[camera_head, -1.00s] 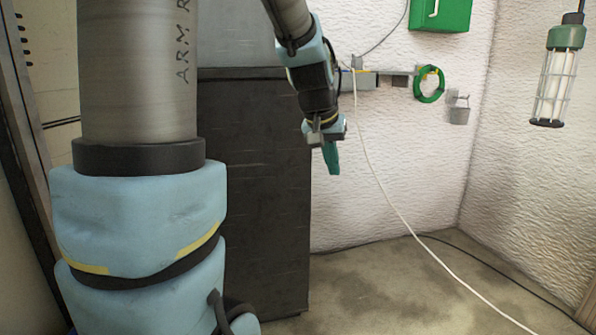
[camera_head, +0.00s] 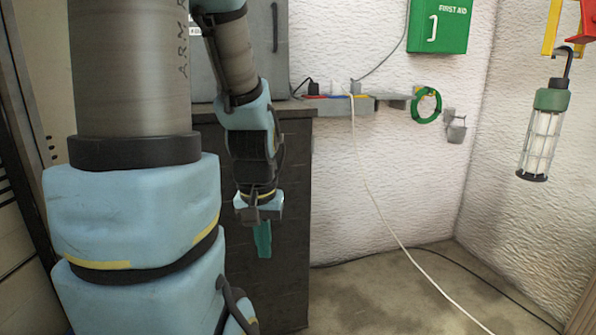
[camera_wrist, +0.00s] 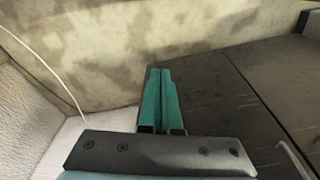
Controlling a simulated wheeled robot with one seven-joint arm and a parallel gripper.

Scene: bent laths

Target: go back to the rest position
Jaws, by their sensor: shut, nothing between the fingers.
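My gripper (camera_head: 263,240) hangs at the end of my arm, pointing down, in front of the dark cabinet in the head view. Its two teal fingers are closed against each other and hold nothing. The shut fingers also show in the middle of the wrist view (camera_wrist: 160,100), above bare floor and beside a dark grey surface. No object of the task is seen at the fingers.
The dark cabinet (camera_head: 292,200) stands behind my gripper. A white cable (camera_head: 375,205) runs from a power strip on the wall to the floor. A caged lamp (camera_head: 541,140) hangs at the right. A green first aid box (camera_head: 438,28) is on the wall. The floor (camera_head: 395,290) has free room.

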